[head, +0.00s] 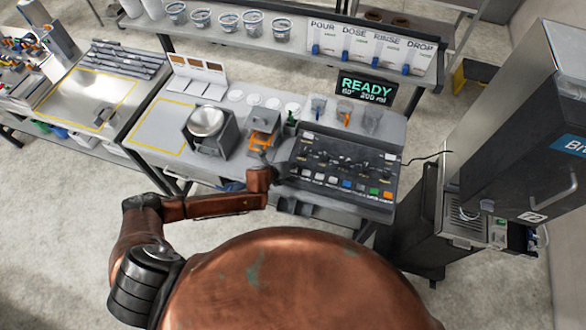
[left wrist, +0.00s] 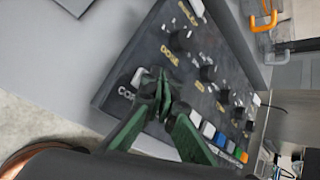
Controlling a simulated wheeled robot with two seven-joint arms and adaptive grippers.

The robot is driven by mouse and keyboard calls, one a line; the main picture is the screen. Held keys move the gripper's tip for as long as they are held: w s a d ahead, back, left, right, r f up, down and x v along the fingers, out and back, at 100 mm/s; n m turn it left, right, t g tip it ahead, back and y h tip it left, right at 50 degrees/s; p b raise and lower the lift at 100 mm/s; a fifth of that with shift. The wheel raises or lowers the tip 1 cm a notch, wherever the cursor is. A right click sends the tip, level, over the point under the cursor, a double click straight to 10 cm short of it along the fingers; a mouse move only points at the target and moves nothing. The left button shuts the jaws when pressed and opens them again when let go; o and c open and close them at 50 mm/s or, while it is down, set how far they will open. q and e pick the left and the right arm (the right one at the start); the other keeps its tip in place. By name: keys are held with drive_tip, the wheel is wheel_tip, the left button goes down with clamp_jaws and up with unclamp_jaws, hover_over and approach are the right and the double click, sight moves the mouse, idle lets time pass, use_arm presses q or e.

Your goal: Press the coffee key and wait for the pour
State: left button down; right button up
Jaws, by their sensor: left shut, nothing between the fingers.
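The dark control panel (head: 342,165) stands tilted on the bench in the head view, with a row of keys along its lower edge. In the left wrist view the panel (left wrist: 170,62) has a partly hidden label starting "CO" beside a white key (left wrist: 139,76). My left gripper (left wrist: 160,92) has green fingers, shut and empty, close to that white key and partly covering it. Whether they touch cannot be told. In the head view my copper left arm ends at the panel's left side. The display (head: 367,89) reads READY, 60° and 200 ml. My right gripper is not in view.
A tall machine (head: 500,110) stands at the right, with a drip grate (head: 466,222) low on it. A grey device with a round top (head: 206,121) and an orange-handled one (head: 263,131) stand left of the panel. Several cups (head: 228,22) line the shelf behind.

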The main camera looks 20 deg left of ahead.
sight(292, 170)
use_arm(q)
drive_tip(key=shift+f, duration=0.5)
idle(0.5)
idle(0.3)
drive_tip(key=shift+r+p, duration=0.9)
drive_tip(key=shift+r, duration=0.05)
drive_tip(key=shift+r+p, duration=0.4)
wheel_tip(292, 170, up, 2)
drive_tip(key=shift+r+p, duration=0.2)
drive_tip(key=shift+p, duration=0.95)
drive_tip(key=shift+r+p, duration=0.35)
drive_tip(key=shift+r, duration=0.55)
